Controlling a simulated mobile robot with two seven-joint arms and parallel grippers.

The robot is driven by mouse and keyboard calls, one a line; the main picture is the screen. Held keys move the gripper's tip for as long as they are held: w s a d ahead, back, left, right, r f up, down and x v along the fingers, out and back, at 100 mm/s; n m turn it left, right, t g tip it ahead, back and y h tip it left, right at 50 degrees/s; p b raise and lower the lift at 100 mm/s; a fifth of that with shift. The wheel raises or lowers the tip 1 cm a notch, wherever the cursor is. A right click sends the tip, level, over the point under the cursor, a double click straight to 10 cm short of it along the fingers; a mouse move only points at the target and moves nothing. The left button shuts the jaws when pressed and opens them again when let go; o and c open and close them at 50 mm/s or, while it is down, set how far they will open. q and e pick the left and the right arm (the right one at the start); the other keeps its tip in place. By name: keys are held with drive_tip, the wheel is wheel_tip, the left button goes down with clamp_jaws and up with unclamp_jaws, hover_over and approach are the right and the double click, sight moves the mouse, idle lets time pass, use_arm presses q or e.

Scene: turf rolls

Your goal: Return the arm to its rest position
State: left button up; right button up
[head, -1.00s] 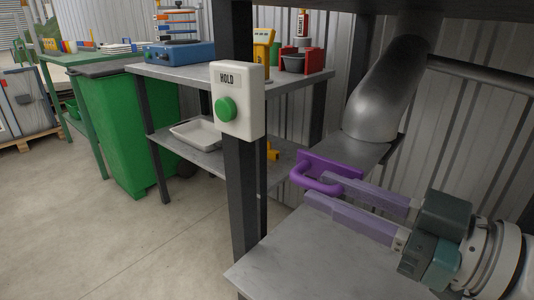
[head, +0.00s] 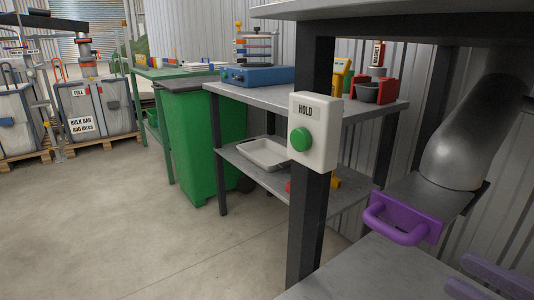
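My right gripper (head: 459,272) shows at the lower right corner, with only its two pale purple fingers in the picture. The fingers are apart with a gap between them, and nothing is seen between them. They lie above the grey bench top (head: 365,275), below and to the right of the purple handle (head: 405,225), apart from it. The handle is fixed on a purple plate at the front of a grey metal slide under a chute (head: 465,145). My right wrist is out of the picture. My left arm and gripper do not show.
A white HOLD box with a green button (head: 301,140) is on the dark post (head: 306,235). Behind stand a grey shelf table (head: 265,95), a green bin (head: 200,140) and bulk bags (head: 92,105) on pallets. The floor (head: 120,225) at left is clear.

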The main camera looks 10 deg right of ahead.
wheel_tip(320, 180, up, 5)
drive_tip(key=w+m+g+h+p, duration=0.2)
drive_tip(key=m+h+p, duration=0.15)
drive_tip(key=p, duration=0.55)
drive_tip(key=s+a+r+g+h+p, duration=0.1)
drive_tip(key=s+a+r+g+p, duration=0.2)
drive_tip(key=r+p, duration=0.35)
drive_tip(key=s+a+r+m+g+h+p, duration=0.1)
drive_tip(key=s+r+g+p, duration=0.35)
drive_tip(key=p, duration=0.25)
drive_tip(key=s+a+r+g+h+p, duration=0.1)
drive_tip(key=s+a+r+g+p, duration=0.2)
drive_tip(key=r+p, duration=0.35)
wheel_tip(320, 180, up, 34)
drive_tip(key=d+p, duration=0.1)
drive_tip(key=p, duration=3.4)
drive_tip(key=shift+d+f, duration=0.15)
